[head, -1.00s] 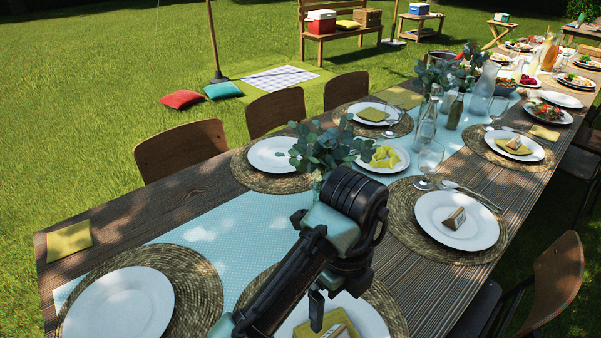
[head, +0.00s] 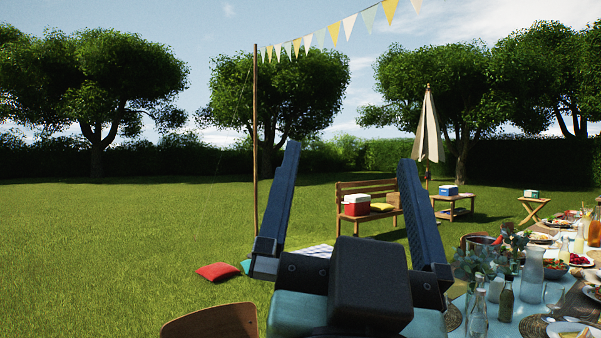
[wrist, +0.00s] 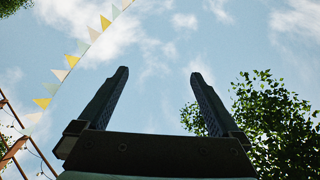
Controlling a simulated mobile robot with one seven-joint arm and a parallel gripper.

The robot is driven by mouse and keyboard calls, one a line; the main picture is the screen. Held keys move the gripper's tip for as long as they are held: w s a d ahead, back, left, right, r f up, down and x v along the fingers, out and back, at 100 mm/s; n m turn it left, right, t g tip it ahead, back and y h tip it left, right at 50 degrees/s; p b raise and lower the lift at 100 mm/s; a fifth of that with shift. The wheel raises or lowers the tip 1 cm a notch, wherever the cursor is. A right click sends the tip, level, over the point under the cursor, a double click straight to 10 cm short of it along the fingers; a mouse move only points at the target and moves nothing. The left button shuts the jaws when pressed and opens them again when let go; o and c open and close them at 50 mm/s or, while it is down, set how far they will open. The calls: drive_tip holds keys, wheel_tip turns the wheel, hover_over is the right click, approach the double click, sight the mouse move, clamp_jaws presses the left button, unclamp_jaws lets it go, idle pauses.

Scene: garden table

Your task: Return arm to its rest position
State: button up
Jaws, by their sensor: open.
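My gripper (head: 346,170) is raised in the middle of the head view, with its two long dark fingers pointing up and spread wide apart. Nothing is between the fingers. In the wrist view my gripper (wrist: 160,82) also shows open and empty against the blue sky. It is close to the head camera and hides part of the lawn and the near part of the table.
The laid table (head: 578,300) runs along the right, with plates, bottles and a glass pitcher (head: 532,272). A wooden chair (head: 212,322) stands at lower left. A bench (head: 372,189) with a cooler (head: 356,205) is behind on the lawn. Bunting (head: 349,26) hangs overhead.

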drive_tip(key=s+a+n+y, duration=0.1)
drive_tip(key=s+a+r+n+t+y, duration=0.2)
drive_tip(key=s, duration=0.1)
drive_tip(key=shift+a+r+n+y, duration=0.1)
drive_tip(key=shift+a+n+y, duration=0.2)
drive_tip(key=shift+a+n, duration=0.1)
